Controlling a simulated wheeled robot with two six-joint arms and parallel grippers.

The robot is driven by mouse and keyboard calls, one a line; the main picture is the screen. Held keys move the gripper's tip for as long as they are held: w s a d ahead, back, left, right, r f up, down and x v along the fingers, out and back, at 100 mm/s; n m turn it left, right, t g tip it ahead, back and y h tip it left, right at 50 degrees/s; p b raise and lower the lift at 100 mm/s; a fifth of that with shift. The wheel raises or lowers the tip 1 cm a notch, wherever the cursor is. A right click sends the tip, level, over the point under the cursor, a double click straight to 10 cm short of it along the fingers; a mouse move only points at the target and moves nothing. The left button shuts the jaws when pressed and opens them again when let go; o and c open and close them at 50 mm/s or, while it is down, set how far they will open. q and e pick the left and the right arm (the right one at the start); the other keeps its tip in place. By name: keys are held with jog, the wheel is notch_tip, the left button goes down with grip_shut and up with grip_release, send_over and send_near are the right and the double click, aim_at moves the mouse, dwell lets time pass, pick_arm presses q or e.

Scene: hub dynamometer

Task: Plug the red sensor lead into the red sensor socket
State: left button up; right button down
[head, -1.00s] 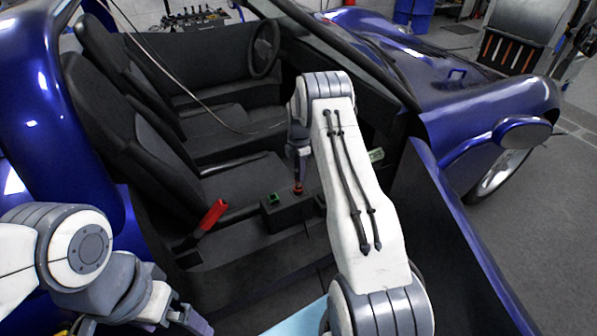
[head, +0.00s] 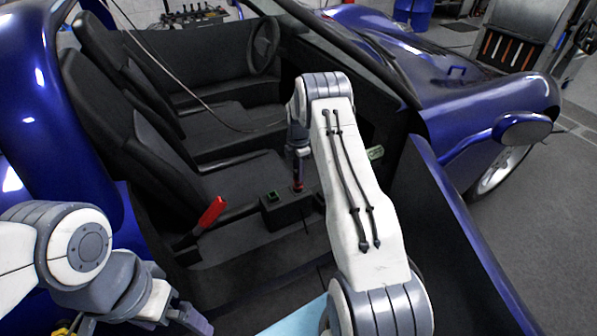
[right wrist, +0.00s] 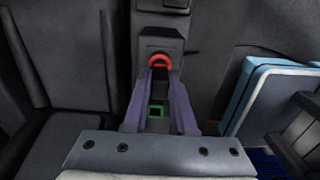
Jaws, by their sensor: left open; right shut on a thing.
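My right gripper (head: 298,181) points down over the dark socket box (head: 287,217) inside the car. It is shut on a small dark piece with red, seemingly the red sensor lead (head: 298,188). In the right wrist view, the gripper's purple fingertips (right wrist: 162,75) close just short of a red ring (right wrist: 160,60). I cannot tell whether that ring is the socket's rim or part of the lead, or whether the plug is seated. My left gripper (head: 185,312) is open and empty at lower left.
A red lever (head: 212,212) stands left of the box, beside the black seat (head: 160,150). The blue door (head: 450,240) stands open at right. A thin cable (head: 175,85) hangs across the seats. A light-blue panel (head: 297,318) lies at the bottom. A green tag (head: 375,153) shows behind my right arm.

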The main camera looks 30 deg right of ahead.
jog(key=shift+f, duration=0.15)
jog(key=shift+f+b, duration=0.35)
jog(key=shift+f, duration=0.3)
jog(key=c, duration=0.7)
grip_release()
jog(key=shift+r, duration=0.1)
jog(key=shift+o, duration=0.2)
jog(key=shift+r, duration=0.1)
notch_tip(320, 180, up, 10)
jog(key=shift+f+p, duration=0.25)
jog(key=shift+p, duration=0.8)
jog(key=shift+r, duration=0.4)
